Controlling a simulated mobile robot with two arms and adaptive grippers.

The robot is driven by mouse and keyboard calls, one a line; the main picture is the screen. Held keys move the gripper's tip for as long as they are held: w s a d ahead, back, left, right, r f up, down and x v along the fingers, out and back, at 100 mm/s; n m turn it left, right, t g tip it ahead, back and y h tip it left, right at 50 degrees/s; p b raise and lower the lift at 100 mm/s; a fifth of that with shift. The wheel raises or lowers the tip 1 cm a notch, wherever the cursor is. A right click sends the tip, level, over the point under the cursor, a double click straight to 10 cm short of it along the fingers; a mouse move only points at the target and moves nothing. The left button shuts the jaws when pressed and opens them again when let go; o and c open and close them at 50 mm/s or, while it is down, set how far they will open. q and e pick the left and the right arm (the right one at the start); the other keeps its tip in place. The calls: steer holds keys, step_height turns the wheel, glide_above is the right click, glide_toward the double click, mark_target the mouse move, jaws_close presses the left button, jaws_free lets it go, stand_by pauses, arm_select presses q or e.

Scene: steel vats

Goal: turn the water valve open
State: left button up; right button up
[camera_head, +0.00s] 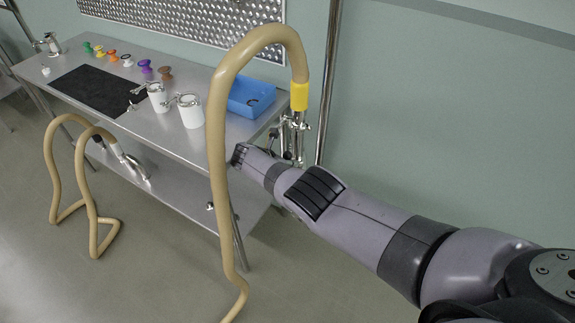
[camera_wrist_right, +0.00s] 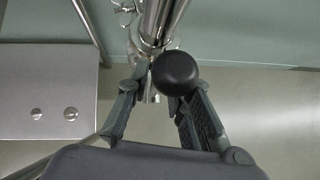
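The water valve is on the steel pipework (camera_head: 292,128) below the hose's yellow collar (camera_head: 299,96), at the table's right end by the wall. Its black ball knob (camera_wrist_right: 175,72) is large in the right wrist view, in front of the upright steel pipe (camera_wrist_right: 157,22). My right gripper (camera_wrist_right: 160,82) is open. Its fingers stand on both sides below the knob, which overlaps the right-hand fingertip. I cannot tell whether they touch. In the head view the gripper is small beside the pipework and partly hidden. My left gripper is not in view.
A beige hose (camera_head: 217,150) loops up from the floor to the yellow collar, close to my right arm. The steel table (camera_head: 75,62) holds a blue bin (camera_head: 246,112), white jugs (camera_head: 190,111), a black mat (camera_head: 82,95) and coloured knobs. Another hose (camera_head: 80,160) hangs at the table's front.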

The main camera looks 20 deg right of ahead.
steer(key=shift+o, duration=0.6)
steer(key=shift+r, duration=0.15)
steer(key=shift+a, duration=0.1)
steer(key=shift+a, duration=0.15)
steer(key=shift+s+a+r, duration=0.1)
steer(key=shift+a+r, duration=0.05)
steer(key=v, duration=1.1)
steer(key=shift+r, duration=0.2)
steer(key=shift+s, duration=0.1)
